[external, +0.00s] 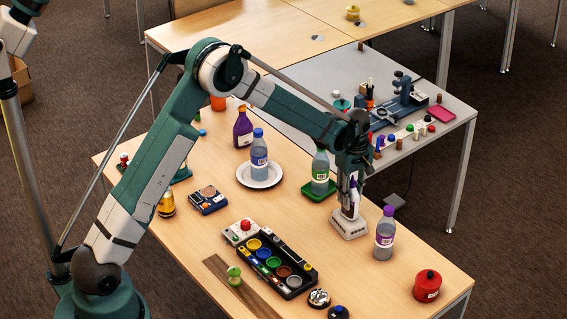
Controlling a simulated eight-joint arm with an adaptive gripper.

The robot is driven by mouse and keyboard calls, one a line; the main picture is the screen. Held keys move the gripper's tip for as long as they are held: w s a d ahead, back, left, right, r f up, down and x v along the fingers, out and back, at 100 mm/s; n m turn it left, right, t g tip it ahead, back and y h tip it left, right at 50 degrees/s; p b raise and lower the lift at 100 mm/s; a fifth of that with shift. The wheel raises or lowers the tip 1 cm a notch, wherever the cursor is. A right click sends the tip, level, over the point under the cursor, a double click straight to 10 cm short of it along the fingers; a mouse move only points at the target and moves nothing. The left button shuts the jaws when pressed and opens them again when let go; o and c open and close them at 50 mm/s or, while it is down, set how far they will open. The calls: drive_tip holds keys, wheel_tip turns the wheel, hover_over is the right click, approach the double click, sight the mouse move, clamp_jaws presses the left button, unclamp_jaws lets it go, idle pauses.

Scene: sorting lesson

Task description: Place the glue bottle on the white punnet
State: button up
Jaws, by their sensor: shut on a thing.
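My gripper (351,188) points down at the right part of the table, shut on a slim white and purple bottle (352,203) that looks like the glue bottle. The gripper fingers cover much of it. The bottle is roughly upright. The white punnet (348,230) is directly below it on the table. The bottle's lower end appears at or just inside the punnet; I cannot tell whether it touches the bottom.
A bottle with a purple cap (384,235) stands close to the right of the punnet. A green tray (308,191) with a green-capped bottle (320,170) is behind left. A black paint tray (270,262) lies front left. A red pot (427,286) stands at the right.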

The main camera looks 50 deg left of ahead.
sight(354, 176)
drive_tip(key=o, duration=1)
drive_tip(key=shift+f, duration=0.1)
drive_tip(key=shift+o, duration=0.2)
wheel_tip(354, 176, up, 12)
drive_tip(key=shift+r+p, duration=0.15)
drive_tip(key=shift+p, duration=0.3)
